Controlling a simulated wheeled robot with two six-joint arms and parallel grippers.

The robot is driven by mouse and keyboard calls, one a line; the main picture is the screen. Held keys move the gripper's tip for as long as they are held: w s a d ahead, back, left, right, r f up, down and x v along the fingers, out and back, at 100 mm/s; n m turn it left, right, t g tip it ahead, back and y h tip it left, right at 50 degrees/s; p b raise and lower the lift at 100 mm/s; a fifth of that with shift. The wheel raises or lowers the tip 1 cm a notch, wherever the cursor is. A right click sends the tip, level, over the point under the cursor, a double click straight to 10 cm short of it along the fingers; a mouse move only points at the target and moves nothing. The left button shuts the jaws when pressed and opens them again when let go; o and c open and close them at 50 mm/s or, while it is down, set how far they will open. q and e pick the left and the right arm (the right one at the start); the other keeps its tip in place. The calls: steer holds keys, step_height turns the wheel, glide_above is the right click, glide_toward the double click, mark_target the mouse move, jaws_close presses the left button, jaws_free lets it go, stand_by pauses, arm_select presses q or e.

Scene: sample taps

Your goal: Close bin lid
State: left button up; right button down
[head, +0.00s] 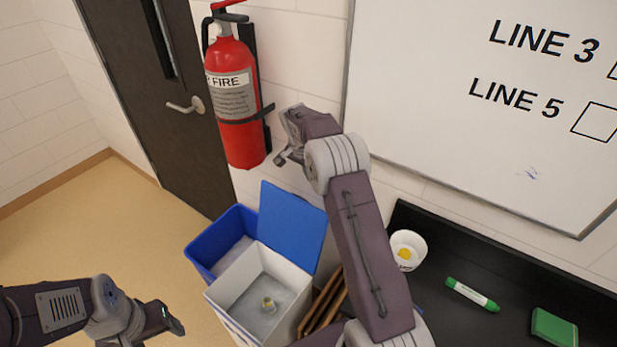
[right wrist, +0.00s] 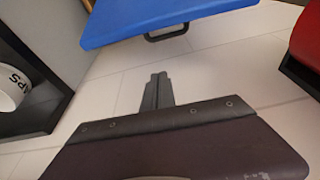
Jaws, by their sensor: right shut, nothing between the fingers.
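The white bin (head: 222,301) stands on the floor below the wall, with a small yellowish item inside. Its blue lid (head: 292,227) is open and stands up at the bin's back right side. In the right wrist view the lid (right wrist: 160,22) is at the top, with a dark handle (right wrist: 166,33) on its edge. My right gripper (head: 281,158) is above the lid, near the fire extinguisher; its fingers (right wrist: 157,88) are shut, empty and apart from the lid. My left gripper (head: 172,322) is left of the bin, its jaw state unclear.
A blue bin (head: 204,264) stands behind the white one. A red fire extinguisher (head: 232,105) hangs on the wall. Brown boards (head: 325,302) lean right of the bin. A black counter (head: 480,268) holds a white cup (head: 410,243), a green marker (head: 472,294) and a green block (head: 554,327).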

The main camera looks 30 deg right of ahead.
steer(key=w+x, duration=0.1)
steer(key=x, duration=0.7)
arm_select(q)
steer(key=shift+w+d+r+p, duration=0.2)
steer(key=shift+w+r+p, duration=0.25)
steer(key=shift+r+p, duration=0.3)
arm_select(e)
steer(key=s+a, duration=0.2)
steer(key=a, duration=0.1)
steer(key=shift+s+a+r, duration=0.1)
steer(key=shift+s+r, duration=0.05)
arm_select(q)
steer(key=shift+f, duration=0.15)
arm_select(e)
steer(key=shift+a, duration=0.1)
